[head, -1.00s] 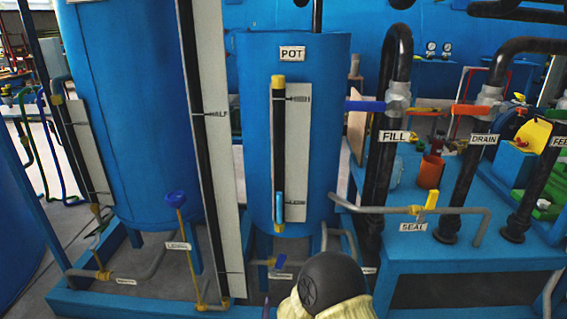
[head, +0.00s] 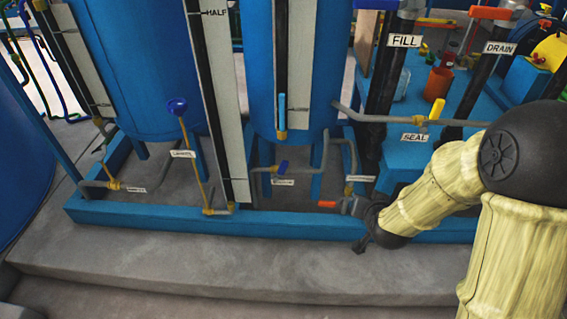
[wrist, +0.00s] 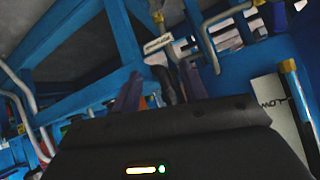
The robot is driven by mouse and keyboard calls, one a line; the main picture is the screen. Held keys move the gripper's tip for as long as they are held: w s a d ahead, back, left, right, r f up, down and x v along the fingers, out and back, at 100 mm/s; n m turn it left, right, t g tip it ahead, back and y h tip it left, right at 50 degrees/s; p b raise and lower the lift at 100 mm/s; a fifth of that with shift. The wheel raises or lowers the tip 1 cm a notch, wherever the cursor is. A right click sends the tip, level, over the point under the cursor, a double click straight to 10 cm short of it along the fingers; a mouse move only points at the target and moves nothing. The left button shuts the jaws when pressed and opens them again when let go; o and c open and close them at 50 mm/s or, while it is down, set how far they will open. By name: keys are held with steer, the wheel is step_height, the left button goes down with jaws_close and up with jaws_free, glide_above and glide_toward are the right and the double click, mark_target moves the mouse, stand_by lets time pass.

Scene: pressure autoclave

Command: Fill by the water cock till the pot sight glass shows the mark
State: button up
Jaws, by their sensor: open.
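The pot (head: 289,60) is the blue tank with a narrow sight glass (head: 282,115) on a white scale board. A short light-blue column shows low in the glass; its upper part is out of the frame. Under the pot is a small cock with a blue lever (head: 282,167); its label is too small to read. My gripper (head: 347,206) is low at the frame's front rail, right of that cock. An orange piece (head: 327,204) shows at its tip; I cannot tell if they touch. In the wrist view the open jaws (wrist: 160,75) straddle a dark, blurred part below a pipe label.
The FILL pipe (head: 388,80) and DRAIN pipe (head: 485,88) rise at right. The SEAL cock (head: 436,109) has a yellow lever. A tall gauge board (head: 225,90) stands left of the pot. A blue base rail (head: 270,225) and concrete step (head: 200,265) lie in front.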

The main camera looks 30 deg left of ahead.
steer(key=s+d+r+m+g+h, duration=0.1)
steer(key=s+d+r+g+h, duration=0.1)
steer(key=s+d, duration=0.5)
steer(key=s+d+r+m+g+h, duration=0.1)
steer(key=s+d+g, duration=0.3)
steer(key=d, duration=1.1)
steer(key=s+r+h, duration=0.1)
steer(key=s, duration=0.2)
steer(key=shift+s+d+g, duration=0.25)
steer(key=shift+d+g, duration=0.1)
steer(key=shift+g, duration=0.05)
steer(key=shift+r, duration=0.1)
steer(key=shift+c, duration=0.2)
steer(key=shift+c, duration=0.6)
steer(key=shift+w, duration=0.15)
